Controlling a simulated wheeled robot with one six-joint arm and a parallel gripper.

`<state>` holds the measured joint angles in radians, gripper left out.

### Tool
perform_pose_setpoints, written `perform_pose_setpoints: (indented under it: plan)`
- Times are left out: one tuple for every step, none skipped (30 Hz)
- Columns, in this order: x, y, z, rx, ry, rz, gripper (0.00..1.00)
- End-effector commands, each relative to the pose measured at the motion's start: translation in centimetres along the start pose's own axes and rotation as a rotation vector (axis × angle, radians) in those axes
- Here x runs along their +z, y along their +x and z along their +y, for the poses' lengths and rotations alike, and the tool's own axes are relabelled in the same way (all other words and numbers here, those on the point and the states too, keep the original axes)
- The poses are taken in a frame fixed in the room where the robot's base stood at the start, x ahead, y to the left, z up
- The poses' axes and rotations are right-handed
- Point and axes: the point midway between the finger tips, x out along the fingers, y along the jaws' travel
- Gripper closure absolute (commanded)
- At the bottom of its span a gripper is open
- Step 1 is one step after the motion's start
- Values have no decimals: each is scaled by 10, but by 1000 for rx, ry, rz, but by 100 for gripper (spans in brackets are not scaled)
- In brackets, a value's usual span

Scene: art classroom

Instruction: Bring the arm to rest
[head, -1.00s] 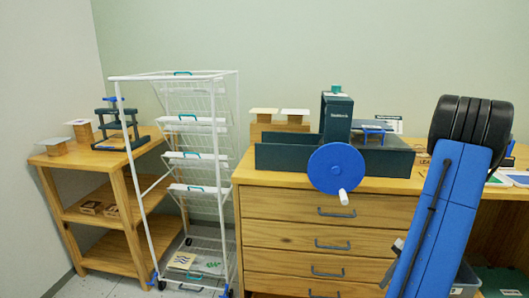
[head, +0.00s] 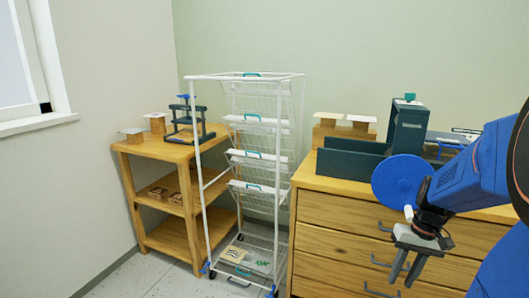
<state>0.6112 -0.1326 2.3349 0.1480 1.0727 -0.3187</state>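My arm comes in from the right edge in the head view, with blue links and a dark wrist. My gripper (head: 402,284) hangs at its end, in front of the wooden drawer cabinet (head: 330,218). Its two grey fingers point down and stand apart with a gap between them. Nothing shows between them. The arm and gripper cover part of the drawers and the right part of the cabinet top.
A dark press with a blue handwheel (head: 402,182) stands on the cabinet, close behind my wrist. A white wire drying rack (head: 199,170) stands left of the cabinet. A wooden shelf (head: 160,150) holds a small press (head: 188,120). Floor shows at lower left.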

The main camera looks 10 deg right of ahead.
Motion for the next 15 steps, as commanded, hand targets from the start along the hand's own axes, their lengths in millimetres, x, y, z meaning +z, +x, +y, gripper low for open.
perform_pose_setpoints:
  plan:
    - [6, -5, -12, 14, -22, 20, 72]
    - [9, -7, -17, 21, -33, 30, 72]
    - [12, -10, -25, 31, -47, 43, 72]
    - [16, -12, -30, 38, -57, 54, 72]
    - [19, -14, -35, 45, -68, 64, 72]
    - [24, -17, -42, 53, -82, 79, 72]
    - [27, -19, -47, 59, -92, 88, 72]
    - [31, -21, -52, 64, -102, 100, 72]
    - [36, -23, -58, 71, -116, 115, 72]
    - [39, -25, -63, 76, -127, 126, 72]
    - [43, -27, -68, 81, -137, 138, 72]
    - [48, -29, -73, 87, -150, 153, 72]
    - [52, -30, -78, 91, -161, 165, 72]
    - [56, -32, -82, 95, -172, 176, 72]
    - [61, -34, -87, 99, -184, 193, 72]
